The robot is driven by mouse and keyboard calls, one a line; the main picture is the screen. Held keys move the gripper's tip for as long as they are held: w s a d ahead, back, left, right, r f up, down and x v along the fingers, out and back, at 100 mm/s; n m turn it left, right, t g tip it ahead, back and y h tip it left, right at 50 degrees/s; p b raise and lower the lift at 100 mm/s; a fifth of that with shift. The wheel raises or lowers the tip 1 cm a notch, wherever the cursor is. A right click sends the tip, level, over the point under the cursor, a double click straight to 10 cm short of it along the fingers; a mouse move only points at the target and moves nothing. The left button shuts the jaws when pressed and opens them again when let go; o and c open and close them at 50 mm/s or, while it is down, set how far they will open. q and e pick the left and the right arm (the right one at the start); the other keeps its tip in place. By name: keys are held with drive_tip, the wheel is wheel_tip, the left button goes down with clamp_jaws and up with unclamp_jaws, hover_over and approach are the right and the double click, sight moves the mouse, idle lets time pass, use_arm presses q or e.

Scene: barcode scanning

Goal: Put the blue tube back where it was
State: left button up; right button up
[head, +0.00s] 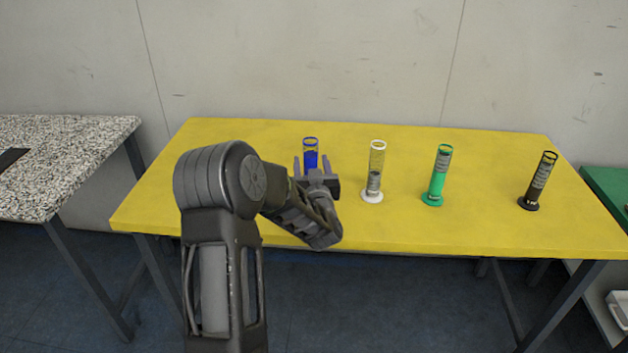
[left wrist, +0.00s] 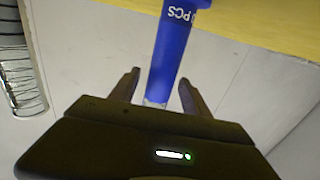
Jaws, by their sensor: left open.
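The blue tube (head: 310,151) stands upright on the yellow table at the left end of a row of tubes. Its lower part is hidden behind my left gripper in the head view. My left gripper (head: 312,167) is open, with its fingers pointing toward the tube. In the left wrist view the blue tube (left wrist: 172,45) shows between and beyond the two open fingers (left wrist: 158,92), with white lettering on it. I cannot tell whether the fingers touch it. My right gripper is not in view.
The yellow table (head: 480,235) also holds a white-based tube (head: 376,172), a green tube (head: 437,178) and a black tube (head: 538,182), all upright and spaced apart. A speckled table (head: 60,150) stands at the left. A green surface (head: 606,190) is at the right.

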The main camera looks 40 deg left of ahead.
use_arm(q)
drive_tip(key=b+v, duration=0.1)
drive_tip(key=v, duration=1)
